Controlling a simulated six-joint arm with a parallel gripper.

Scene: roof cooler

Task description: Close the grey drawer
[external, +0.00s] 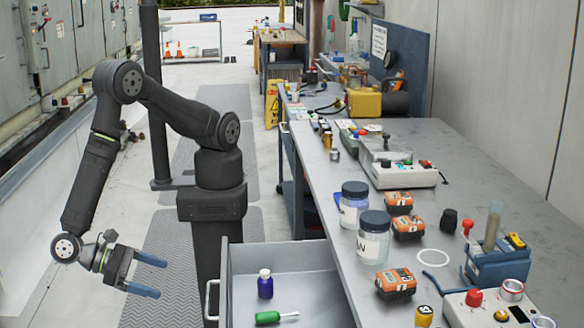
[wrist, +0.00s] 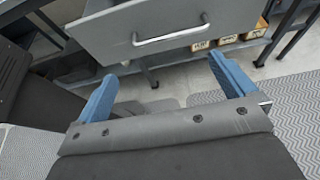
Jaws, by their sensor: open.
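The grey drawer (external: 308,258) is pulled out from the left side of the workbench. A blue bottle with a white cap (external: 265,284) and a green-handled screwdriver (external: 275,317) are inside it. Its metal bar handle (external: 211,300) is on the left face. My gripper (external: 149,275) is open and empty, left of the handle and apart from it. In the wrist view, the drawer front (wrist: 110,32) and handle (wrist: 171,36) are beyond the blue fingertips of my gripper (wrist: 166,75), with a gap between.
The workbench top (external: 462,180) holds glass jars (external: 373,240), orange battery packs (external: 396,284) and a blue holder (external: 497,262). In the wrist view, small boxes (wrist: 228,40) sit on a low shelf by the drawer.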

